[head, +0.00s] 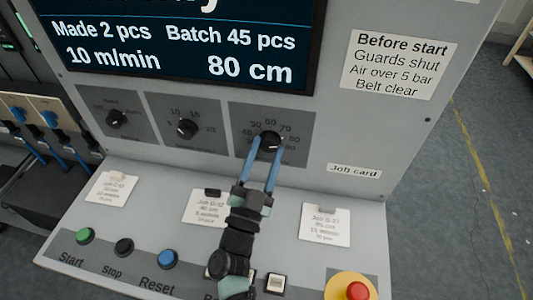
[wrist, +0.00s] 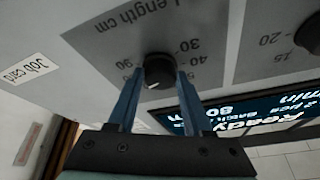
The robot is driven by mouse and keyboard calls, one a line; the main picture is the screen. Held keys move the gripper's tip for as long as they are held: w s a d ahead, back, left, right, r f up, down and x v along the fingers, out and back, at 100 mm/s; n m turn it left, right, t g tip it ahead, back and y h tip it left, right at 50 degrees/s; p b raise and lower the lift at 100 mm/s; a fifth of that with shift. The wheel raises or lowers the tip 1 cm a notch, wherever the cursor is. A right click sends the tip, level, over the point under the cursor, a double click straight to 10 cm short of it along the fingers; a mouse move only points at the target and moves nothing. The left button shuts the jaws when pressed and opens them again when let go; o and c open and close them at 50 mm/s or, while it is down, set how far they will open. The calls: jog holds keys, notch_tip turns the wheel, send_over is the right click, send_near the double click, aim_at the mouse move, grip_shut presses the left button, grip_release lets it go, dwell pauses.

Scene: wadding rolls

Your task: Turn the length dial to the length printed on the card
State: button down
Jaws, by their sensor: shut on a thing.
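The length dial (head: 269,139) is a black knob on the right-hand grey scale plate, with numbers around it. The card (head: 325,225) below the "Job card" label (head: 354,170) is too small to read surely. The screen (head: 200,50) reads 80 cm.
Two other dials, left (head: 117,119) and middle (head: 187,129), share the panel. Two more cards, left (head: 112,187) and middle (head: 204,207), lie on the sloping desk. Green (head: 85,236), black (head: 124,247) and blue (head: 167,259) buttons and a red stop button (head: 357,291) line the front.

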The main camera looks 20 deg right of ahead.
jog(key=shift+a+m+g+h, duration=0.1)
jog(key=shift+m+g+h, duration=0.25)
jog(key=shift+m, duration=0.45)
jog(key=shift+c, duration=1.6)
grip_release()
jog(key=b+v, duration=0.1)
jog(key=v, duration=0.6)
jog(key=shift+a, duration=0.2)
jog(key=shift+s, duration=0.1)
